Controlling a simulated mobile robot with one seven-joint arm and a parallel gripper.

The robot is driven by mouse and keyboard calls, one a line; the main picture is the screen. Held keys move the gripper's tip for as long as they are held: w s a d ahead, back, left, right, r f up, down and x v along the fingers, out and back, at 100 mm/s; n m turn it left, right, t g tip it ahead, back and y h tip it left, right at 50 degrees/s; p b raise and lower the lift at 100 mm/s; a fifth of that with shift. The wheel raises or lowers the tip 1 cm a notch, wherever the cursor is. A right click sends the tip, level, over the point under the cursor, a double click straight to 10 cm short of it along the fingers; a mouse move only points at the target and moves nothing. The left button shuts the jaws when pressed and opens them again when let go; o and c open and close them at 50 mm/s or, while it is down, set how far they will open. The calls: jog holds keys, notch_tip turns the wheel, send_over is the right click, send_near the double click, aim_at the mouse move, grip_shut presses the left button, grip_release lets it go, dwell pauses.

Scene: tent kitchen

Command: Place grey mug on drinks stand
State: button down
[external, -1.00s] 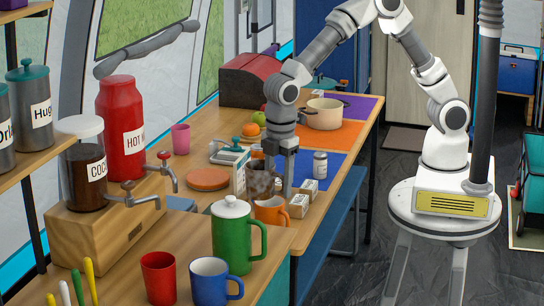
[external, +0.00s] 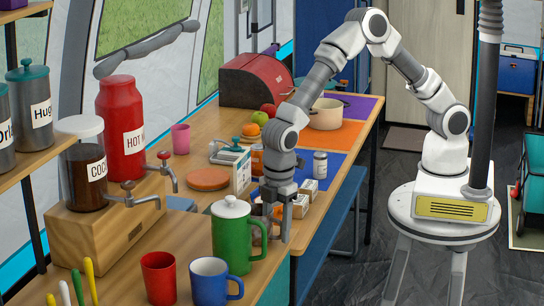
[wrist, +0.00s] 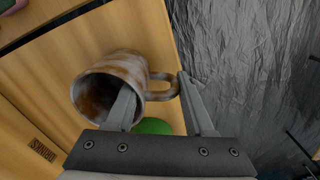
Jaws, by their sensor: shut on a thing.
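The grey-brown mottled mug (wrist: 128,66) is at my gripper (wrist: 155,84) in the wrist view, tilted with its opening toward the lower left. One finger reaches inside the mug and the other is outside by its handle, so the jaws are shut on its wall and handle side. In the external view my gripper (external: 281,232) points down just behind and right of the green pot (external: 231,238), and the mug is mostly hidden there.
A red cup (external: 159,278) and a blue mug (external: 210,282) stand at the front of the counter. White boxes (external: 308,190) and a jar (external: 320,164) are right of my arm. The orange plate (external: 208,179) lies behind the green pot.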

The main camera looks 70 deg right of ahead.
jog(key=shift+f, duration=0.15)
jog(key=shift+c, duration=1.4)
grip_release()
jog(key=r, duration=0.4)
jog(key=r+p, duration=0.1)
jog(key=r, duration=0.7)
jog(key=shift+s+a+r+p, duration=0.15)
jog(key=shift+s+p, duration=0.1)
jog(key=shift+p, duration=0.15)
